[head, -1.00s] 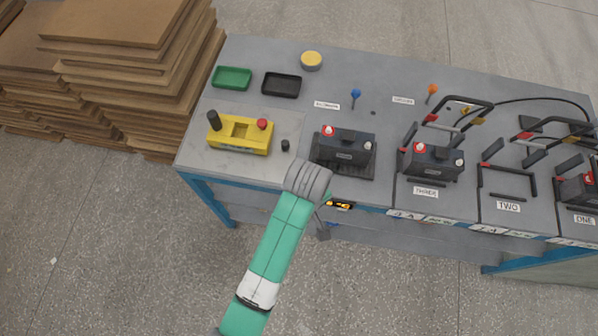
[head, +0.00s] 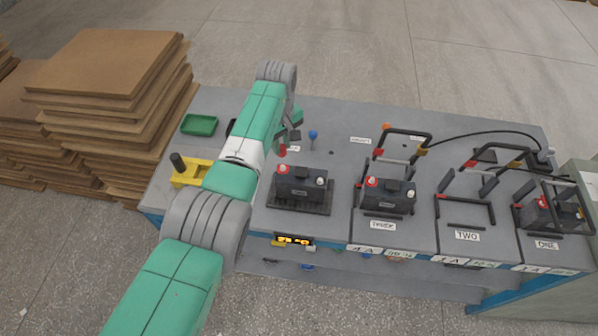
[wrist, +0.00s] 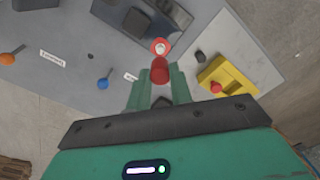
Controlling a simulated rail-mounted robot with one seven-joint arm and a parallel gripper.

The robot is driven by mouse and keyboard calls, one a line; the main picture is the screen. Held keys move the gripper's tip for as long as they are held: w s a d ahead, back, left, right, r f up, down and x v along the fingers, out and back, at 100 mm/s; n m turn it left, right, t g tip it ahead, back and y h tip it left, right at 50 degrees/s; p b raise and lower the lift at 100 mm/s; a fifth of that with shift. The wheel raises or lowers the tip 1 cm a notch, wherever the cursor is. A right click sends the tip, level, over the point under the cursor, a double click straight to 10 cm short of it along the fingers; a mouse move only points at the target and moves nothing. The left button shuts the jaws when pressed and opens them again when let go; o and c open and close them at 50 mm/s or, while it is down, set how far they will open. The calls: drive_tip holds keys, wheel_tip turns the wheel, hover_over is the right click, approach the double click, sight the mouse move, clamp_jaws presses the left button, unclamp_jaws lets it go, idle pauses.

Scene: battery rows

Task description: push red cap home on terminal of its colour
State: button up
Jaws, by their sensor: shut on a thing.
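My gripper (wrist: 158,88) is shut on the red cap (wrist: 160,70), which also shows in the head view (head: 282,151) below the fingers. The cap is held above the table near a black battery (head: 302,185). The battery's red-ringed terminal (head: 283,170) has a pale centre and is uncovered; it shows just beyond the cap in the wrist view (wrist: 160,47). In the head view the cap is above this terminal, with a small gap visible. The other terminal (head: 320,181) is pale, without red. Part of my gripper is hidden by my arm in the head view.
Blue (head: 313,134) and orange (head: 386,127) knobs stand behind the batteries. Another battery (head: 388,196) and black frames (head: 464,211) fill the right.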

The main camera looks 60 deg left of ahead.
sight(281, 147)
drive_tip(key=shift+w+r, duration=0.1)
drive_tip(key=shift+r, duration=0.1)
drive_tip(key=shift+a+f+b, duration=0.1)
drive_tip(key=shift+f+b, duration=0.2)
drive_tip(key=shift+f, duration=0.1)
wheel_tip(281, 147, down, 4)
drive_tip(key=b, duration=0.3)
drive_tip(key=shift+b, duration=0.35)
idle(1.0)
drive_tip(key=shift+f, duration=0.5)
drive_tip(key=shift+f+b, duration=0.15)
drive_tip(key=shift+b, duration=0.15)
drive_tip(key=shift+f, duration=0.25)
drive_tip(key=shift+f+b, duration=0.45)
drive_tip(key=shift+b, duration=0.2)
idle(0.7)
